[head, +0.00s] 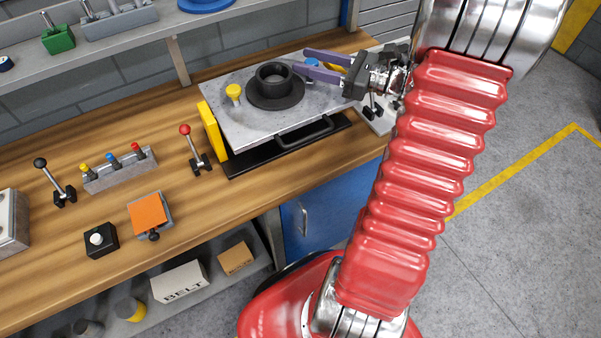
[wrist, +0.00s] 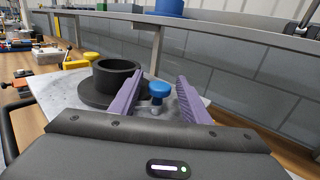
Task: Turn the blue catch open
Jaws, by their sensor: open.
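The blue catch (wrist: 158,91) is a round blue knob on a short stem on the grey metal plate (head: 222,115). In the wrist view it shows between the two purple fingers of my gripper (wrist: 159,75). In the head view my gripper (head: 302,61) reaches in from the right over the plate's far side, and the blue catch (head: 340,62) is partly hidden by the fingers. The fingers are apart, with a gap on each side of the knob. A yellow catch (head: 234,91) stands at the plate's left side.
A black ring-shaped hub (head: 275,88) stands on the plate close to the left finger. A black handle (head: 305,133) is on the plate's front edge. A shelf (head: 130,35) runs above the bench's back. Red-knobbed lever (head: 191,145) stands left.

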